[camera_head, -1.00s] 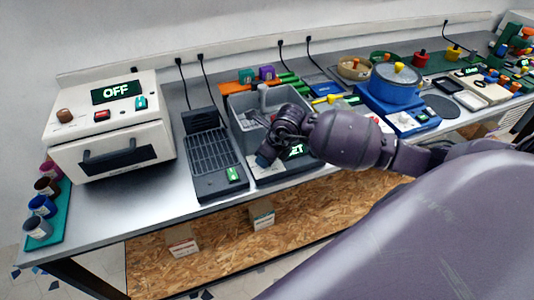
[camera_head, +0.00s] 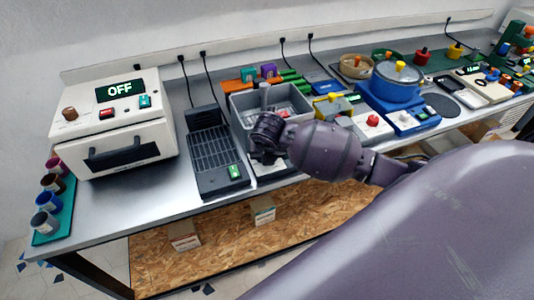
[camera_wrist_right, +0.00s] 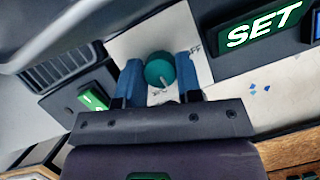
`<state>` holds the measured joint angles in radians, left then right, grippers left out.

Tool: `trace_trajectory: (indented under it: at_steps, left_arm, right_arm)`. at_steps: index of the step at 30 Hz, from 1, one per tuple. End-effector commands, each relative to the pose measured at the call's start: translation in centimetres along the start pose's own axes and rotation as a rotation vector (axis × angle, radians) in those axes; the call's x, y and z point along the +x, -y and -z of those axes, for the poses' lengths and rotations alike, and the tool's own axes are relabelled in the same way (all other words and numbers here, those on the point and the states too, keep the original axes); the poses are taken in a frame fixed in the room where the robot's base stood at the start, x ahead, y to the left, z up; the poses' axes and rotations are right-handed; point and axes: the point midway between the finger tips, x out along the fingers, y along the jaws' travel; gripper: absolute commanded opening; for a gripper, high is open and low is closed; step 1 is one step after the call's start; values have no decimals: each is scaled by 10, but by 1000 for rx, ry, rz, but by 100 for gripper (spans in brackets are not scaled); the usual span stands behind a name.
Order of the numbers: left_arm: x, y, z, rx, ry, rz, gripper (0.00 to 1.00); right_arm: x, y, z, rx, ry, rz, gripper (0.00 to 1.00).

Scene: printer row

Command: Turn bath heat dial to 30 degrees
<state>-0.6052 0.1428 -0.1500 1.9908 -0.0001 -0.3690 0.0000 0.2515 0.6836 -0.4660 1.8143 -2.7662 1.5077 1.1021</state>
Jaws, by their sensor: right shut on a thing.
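The bath (camera_head: 242,103) is a grey basin with a pale front panel, in the middle of the bench in the head view. Its teal round heat dial (camera_wrist_right: 160,70) shows in the right wrist view, with a pale pointer mark near its lower edge. My right gripper (camera_wrist_right: 159,66) has its two blue fingers on either side of the dial and is shut on it. In the head view my right gripper (camera_head: 262,157) and arm hide the dial and most of the panel. A green display (camera_wrist_right: 264,27) reads SET in the wrist view. My left gripper is out of view.
A black grated unit (camera_head: 212,155) with a green switch stands just left of the bath. A white oven (camera_head: 112,135) reading OFF is further left. A blue pot (camera_head: 395,85) on a blue base stands to the right. The bench front between oven and grated unit is clear.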

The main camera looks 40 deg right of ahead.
Motion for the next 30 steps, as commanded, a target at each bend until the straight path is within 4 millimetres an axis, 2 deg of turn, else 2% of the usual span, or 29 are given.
trace_trajectory:
  at_steps: [15,30]
  left_arm:
    - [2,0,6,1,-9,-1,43]
    - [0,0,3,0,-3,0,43]
  right_arm:
    - [0,-2,-1,410,-1,170,9]
    - [0,-2,-1,578,-1,239,9]
